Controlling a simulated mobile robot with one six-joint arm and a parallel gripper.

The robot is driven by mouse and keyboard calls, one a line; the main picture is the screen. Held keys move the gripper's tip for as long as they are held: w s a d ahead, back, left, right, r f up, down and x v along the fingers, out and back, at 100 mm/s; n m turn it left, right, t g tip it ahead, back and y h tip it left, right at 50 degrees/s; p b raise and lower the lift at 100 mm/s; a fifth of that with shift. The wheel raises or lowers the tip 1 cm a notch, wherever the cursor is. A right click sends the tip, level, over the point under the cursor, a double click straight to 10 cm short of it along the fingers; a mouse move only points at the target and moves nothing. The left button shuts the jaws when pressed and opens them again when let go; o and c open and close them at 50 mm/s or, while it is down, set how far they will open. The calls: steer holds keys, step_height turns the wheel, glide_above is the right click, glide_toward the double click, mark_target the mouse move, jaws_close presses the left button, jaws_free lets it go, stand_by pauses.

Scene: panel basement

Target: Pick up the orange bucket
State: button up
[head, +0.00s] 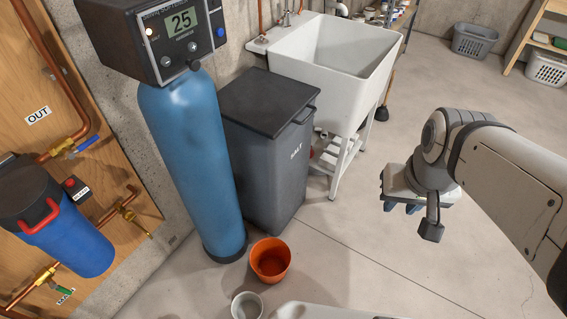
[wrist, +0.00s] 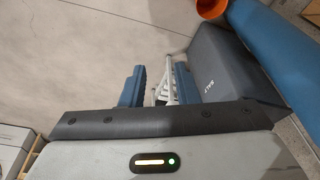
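The orange bucket (head: 272,279) stands upright on the concrete floor at the bottom centre of the head view, in front of the blue tank. Its open top faces up and it looks empty. In the wrist view part of the orange bucket (wrist: 208,9) shows at the top edge, cut off by the frame. My gripper (head: 402,208) hangs in the air at the right of the head view, well apart from the bucket. In the wrist view my gripper (wrist: 158,88) has its two blue fingers spread with a gap and nothing held between them.
A small grey container (head: 246,306) stands just in front of the bucket. The blue tank (head: 190,150) and the grey salt bin (head: 265,160) rise behind it. A white sink (head: 345,60) stands farther back. The floor right of the bucket is largely clear.

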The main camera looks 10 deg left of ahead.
steer(key=w+a+f+g+y+b, duration=0.1)
steer(key=w+a+f+b, duration=0.4)
steer(key=w+f, duration=0.5)
steer(key=w+a+f+y+b, duration=0.1)
steer(key=w+a+f+b, duration=0.4)
steer(key=f, duration=0.9)
steer(key=w+a+f+g+y+b, duration=0.1)
steer(key=w+a+f+b, duration=0.6)
steer(key=f, duration=0.5)
steer(key=shift+m+g+h, duration=0.3)
steer(key=shift+m+h, duration=0.1)
steer(key=shift+h, duration=0.5)
steer(key=a+f+b, duration=0.1)
steer(key=f+b, duration=0.2)
steer(key=f, duration=1.3)
steer(key=s+a+f+b, duration=0.1)
steer(key=f+b, duration=0.3)
steer(key=f, duration=1.2)
steer(key=a+f+b, duration=0.3)
steer(key=f, duration=1.3)
steer(key=shift+s+f+b, duration=0.3)
steer(key=shift+b, duration=0.1)
steer(key=f, duration=0.1)
steer(key=f+b, duration=0.1)
steer(key=f, duration=0.1)
steer(key=a+f+b, duration=0.1)
steer(key=f, duration=0.1)
steer(key=shift+f, duration=0.15)
jaws_close()
